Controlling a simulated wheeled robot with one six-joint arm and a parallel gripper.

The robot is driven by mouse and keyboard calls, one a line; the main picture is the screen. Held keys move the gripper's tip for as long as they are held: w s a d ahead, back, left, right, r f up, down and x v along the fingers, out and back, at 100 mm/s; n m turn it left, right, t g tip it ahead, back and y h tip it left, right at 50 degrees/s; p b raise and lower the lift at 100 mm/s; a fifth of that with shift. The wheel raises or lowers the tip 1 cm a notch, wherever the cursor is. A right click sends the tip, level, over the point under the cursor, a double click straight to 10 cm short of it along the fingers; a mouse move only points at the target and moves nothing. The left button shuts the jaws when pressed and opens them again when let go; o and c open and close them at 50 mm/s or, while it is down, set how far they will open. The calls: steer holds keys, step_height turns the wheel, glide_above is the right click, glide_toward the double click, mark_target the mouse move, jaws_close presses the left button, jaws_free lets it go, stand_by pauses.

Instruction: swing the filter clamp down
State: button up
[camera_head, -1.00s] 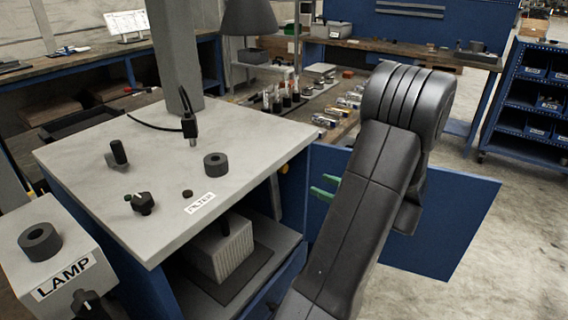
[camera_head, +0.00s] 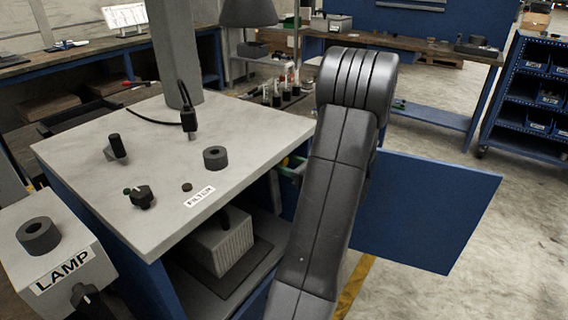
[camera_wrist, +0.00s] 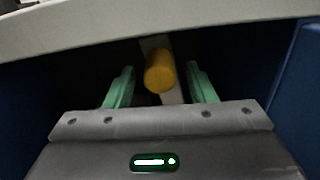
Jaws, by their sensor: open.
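In the wrist view a yellow rounded knob (camera_wrist: 160,72) sits on a pale bar (camera_wrist: 172,95), under a light tabletop edge; it looks like the filter clamp's handle. My gripper (camera_wrist: 161,88) is open, with one green finger on each side of the knob and a visible gap on both sides. In the head view my gripper (camera_head: 290,163) shows only as a bit of green at the cabinet's right side. My arm hides most of it and the clamp there. The FILTER label (camera_head: 199,197) is on the cabinet top's front edge.
The pale cabinet top (camera_head: 250,130) carries a black ring (camera_head: 216,158), several knobs and a cable plug. A LAMP box (camera_head: 55,265) stands at the front left. A blue panel (camera_head: 430,210) stands to the right of my arm. Blue walls flank the dark space around the knob.

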steer(key=shift+w+a, duration=0.2)
steer(key=shift+a, duration=0.1)
